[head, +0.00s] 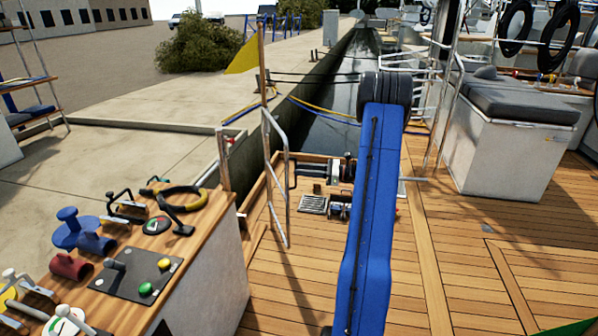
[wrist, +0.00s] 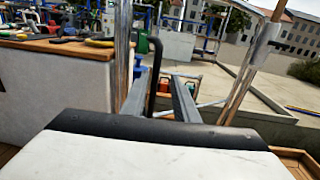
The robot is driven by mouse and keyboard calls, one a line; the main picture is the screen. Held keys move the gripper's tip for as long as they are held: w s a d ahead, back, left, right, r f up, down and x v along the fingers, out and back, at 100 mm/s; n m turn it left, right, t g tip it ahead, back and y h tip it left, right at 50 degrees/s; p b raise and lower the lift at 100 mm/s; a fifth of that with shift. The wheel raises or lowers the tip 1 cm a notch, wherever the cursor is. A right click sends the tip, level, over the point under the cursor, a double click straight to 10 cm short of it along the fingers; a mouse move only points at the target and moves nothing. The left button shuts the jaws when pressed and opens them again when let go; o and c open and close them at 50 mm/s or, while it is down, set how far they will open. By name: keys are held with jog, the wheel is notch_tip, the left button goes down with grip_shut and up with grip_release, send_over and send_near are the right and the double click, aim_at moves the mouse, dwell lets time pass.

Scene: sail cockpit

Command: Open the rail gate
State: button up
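The rail gate (head: 275,180) is a narrow frame of shiny metal tube, standing upright at the deck edge beside the dock. Its tubes also show in the wrist view, one at the left (wrist: 123,50) and one leaning at the right. A black bent handle (wrist: 154,75) shows between them; it appears as a small dark bar (head: 291,172) on the gate in the head view. My gripper (wrist: 160,78) is open, its two grey fingers on either side of the handle in the picture. I cannot tell whether the handle is within their reach. My blue arm hides part of the deck.
A console (head: 215,225) with levers, buttons and winches stands left of the gate. A yellow flag (head: 243,57) rises on a pole beside the gate. A grey-cushioned box seat (head: 510,145) is at the right. The wooden deck (head: 440,260) in front is mostly clear.

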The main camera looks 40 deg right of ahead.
jog(key=s+d, duration=0.7)
jog(key=d, duration=0.4)
dwell(1.4)
jog(key=shift+c, duration=0.7)
